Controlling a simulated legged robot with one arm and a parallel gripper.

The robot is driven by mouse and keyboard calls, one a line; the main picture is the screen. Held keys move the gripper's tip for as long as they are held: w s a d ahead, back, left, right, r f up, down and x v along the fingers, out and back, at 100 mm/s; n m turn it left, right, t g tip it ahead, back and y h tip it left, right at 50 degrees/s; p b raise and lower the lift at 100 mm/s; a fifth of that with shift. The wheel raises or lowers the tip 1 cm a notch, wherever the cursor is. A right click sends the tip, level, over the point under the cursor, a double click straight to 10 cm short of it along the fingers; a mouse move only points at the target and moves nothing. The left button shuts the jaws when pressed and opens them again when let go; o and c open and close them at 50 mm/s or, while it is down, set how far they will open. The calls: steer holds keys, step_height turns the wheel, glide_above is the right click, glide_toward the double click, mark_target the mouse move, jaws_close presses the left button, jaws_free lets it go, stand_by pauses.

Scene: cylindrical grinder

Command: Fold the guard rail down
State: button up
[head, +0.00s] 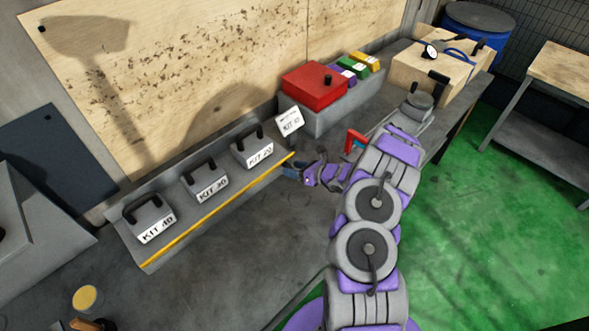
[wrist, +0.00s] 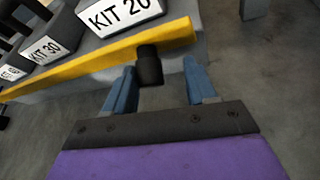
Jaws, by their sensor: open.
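The guard rail (head: 222,210) is a long yellow bar along the front edge of the shelf that holds the kit boxes. It is raised in front of them. In the wrist view the rail (wrist: 100,62) crosses the top left, and a black knob (wrist: 149,68) sticks out near its right end. My gripper (wrist: 158,66) is open, with its blue fingers on either side of the knob. The knob is nearer the left finger, and I cannot tell if they touch. In the head view my gripper (head: 290,172) is at the rail's right end; the knob is not discernible there.
Grey boxes labelled KIT 40 (head: 150,217), KIT 30 (head: 205,180) and KIT 20 (head: 252,150) stand behind the rail. A red box (head: 314,84) and a KIT 10 sign (head: 290,121) are at the shelf's right. The bench top (head: 235,250) before the rail is mostly clear.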

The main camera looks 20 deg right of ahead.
steer(key=shift+a+r, duration=0.1)
steer(key=shift+a, duration=0.9)
steer(key=c, duration=0.6)
steer(key=shift+d, duration=0.45)
steer(key=c, duration=0.4)
steer(key=shift+o, duration=0.2)
steer(key=shift+a+f+t+b, duration=0.15)
steer(key=shift+f+t+b, duration=0.3)
steer(key=shift+b, duration=0.25)
steer(key=shift+s+f+t+y+b, duration=0.1)
steer(key=shift+f+t+y+b, duration=0.4)
steer(key=shift+b, duration=0.55)
steer(key=shift+d+f+t+y+b, duration=0.2)
steer(key=shift+f+t+y+b, duration=0.25)
steer(key=shift+b, duration=0.65)
jaws_close()
steer(key=shift+r+n+t+y+b, duration=0.2)
steer(key=shift+n+t+b, duration=0.3)
steer(key=shift+b, duration=0.55)
steer(key=o, duration=1)
jaws_free()
steer(key=shift+c, duration=0.2)
